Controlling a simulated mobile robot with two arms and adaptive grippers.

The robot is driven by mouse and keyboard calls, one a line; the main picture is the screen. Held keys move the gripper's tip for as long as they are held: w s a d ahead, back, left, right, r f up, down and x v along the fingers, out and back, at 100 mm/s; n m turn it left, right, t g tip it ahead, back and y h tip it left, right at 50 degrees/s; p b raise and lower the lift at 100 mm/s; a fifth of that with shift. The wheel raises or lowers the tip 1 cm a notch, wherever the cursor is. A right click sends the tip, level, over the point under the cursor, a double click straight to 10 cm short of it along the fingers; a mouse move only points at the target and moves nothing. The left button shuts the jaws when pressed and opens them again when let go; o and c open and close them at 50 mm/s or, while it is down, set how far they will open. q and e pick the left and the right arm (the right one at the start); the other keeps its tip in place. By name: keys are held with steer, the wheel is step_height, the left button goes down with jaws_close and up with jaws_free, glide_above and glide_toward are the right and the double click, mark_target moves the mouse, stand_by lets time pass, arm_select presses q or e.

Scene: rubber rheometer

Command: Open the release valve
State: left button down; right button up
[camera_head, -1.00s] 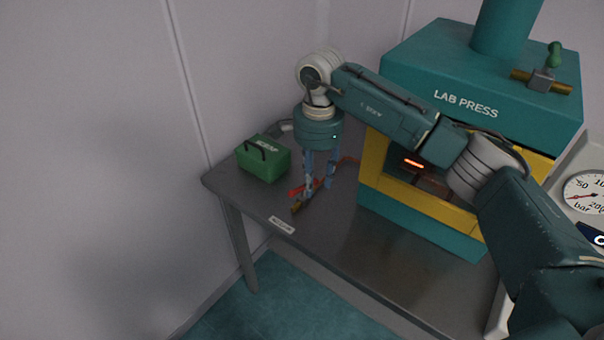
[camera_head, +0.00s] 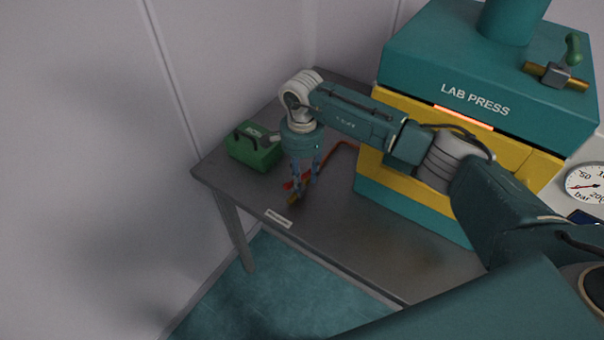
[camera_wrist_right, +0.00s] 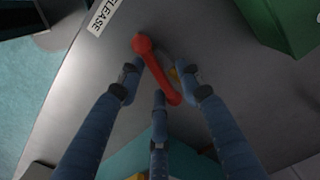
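The release valve shows as a red lever (camera_wrist_right: 155,66) on the table beside the "RELEASE" label (camera_wrist_right: 104,15) in the right wrist view. A bit of brass (camera_wrist_right: 173,73) shows beside the lever. In the head view the lever (camera_head: 289,184) is partly hidden behind my fingers, with a brass part (camera_head: 293,201) below it. My right gripper (camera_head: 303,186) points down over the valve. In the wrist view its fingers (camera_wrist_right: 158,85) are spread, with the lever between or below them; contact cannot be told. My left gripper is not in view.
A green box (camera_head: 254,149) with a handle stands left of the valve. The lab press (camera_head: 480,70) stands to the right, with a pressure gauge (camera_head: 587,184) beyond. A red line (camera_head: 342,146) runs behind my gripper. The table (camera_head: 340,235) is clear in front.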

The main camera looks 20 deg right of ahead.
steer(key=shift+s+f, duration=0.1)
steer(key=shift+f, duration=0.4)
jaws_close()
steer(key=n+b, duration=0.1)
steer(key=b, duration=0.1)
steer(key=n+b, duration=0.1)
steer(key=b, duration=0.1)
steer(key=n+b, duration=0.1)
steer(key=b, duration=0.1)
steer(key=shift+w+f, duration=0.25)
steer(key=shift+r+n+b, duration=0.2)
steer(key=shift+n+b, duration=0.3)
steer(key=shift+b, duration=0.05)
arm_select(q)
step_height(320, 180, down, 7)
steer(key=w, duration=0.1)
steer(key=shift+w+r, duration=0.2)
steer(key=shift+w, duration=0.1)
arm_select(e)
steer(key=shift+r, duration=0.1)
